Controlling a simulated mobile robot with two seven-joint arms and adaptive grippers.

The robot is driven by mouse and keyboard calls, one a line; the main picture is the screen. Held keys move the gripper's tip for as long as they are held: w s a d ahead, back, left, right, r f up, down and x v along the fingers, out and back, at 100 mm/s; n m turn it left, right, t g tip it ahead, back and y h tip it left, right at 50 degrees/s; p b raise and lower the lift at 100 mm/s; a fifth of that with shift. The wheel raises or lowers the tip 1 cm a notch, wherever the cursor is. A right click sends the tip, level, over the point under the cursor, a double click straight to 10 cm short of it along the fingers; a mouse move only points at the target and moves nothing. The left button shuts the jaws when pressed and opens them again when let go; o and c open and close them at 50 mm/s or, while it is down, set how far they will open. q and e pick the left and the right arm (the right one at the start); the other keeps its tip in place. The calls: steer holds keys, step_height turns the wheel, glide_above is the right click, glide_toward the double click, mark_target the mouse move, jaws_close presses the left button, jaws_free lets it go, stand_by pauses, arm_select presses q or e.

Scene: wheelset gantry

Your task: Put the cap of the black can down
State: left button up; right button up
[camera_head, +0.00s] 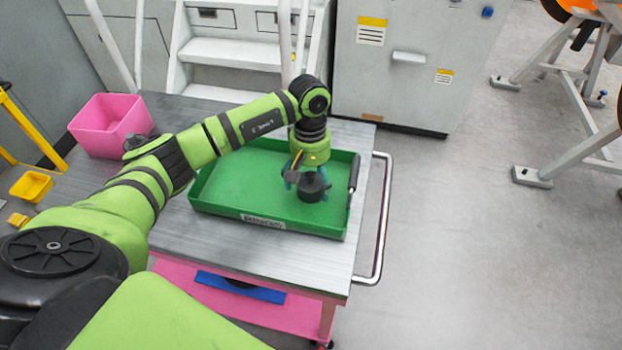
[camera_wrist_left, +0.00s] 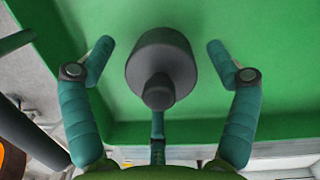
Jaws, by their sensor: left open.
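The dark grey cap (camera_head: 313,188), a round piece with a knob, is over the floor of the green tray (camera_head: 262,220) at its right part. In the left wrist view the cap (camera_wrist_left: 165,58) is between the spread fingers, with a gap on each side. My left gripper (camera_head: 307,180) points down into the tray and is open; its fingers (camera_wrist_left: 160,50) do not touch the cap. I cannot tell for sure whether the cap lies flat on the tray floor. A dark object (camera_head: 138,142) behind my left arm is partly hidden; I cannot tell if it is the black can. My right gripper is out of view.
A black-handled tool (camera_head: 353,173) leans on the tray's right wall. A pink bin (camera_head: 108,126) and small yellow bins (camera_head: 31,186) are at the left. The cart's rail (camera_head: 383,220) runs along the right edge. Steps and a cabinet (camera_head: 415,60) stand behind.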

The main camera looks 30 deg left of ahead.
arm_select(q)
steer(key=shift+r, duration=0.15)
steer(key=shift+r, duration=0.2)
step_height(320, 180, up, 12)
steer(key=w+b, duration=0.1)
steer(key=b, duration=0.2)
steer(key=shift+w+a+f+b, duration=0.2)
steer(key=shift+a+b, duration=0.2)
steer(key=shift+a, duration=0.05)
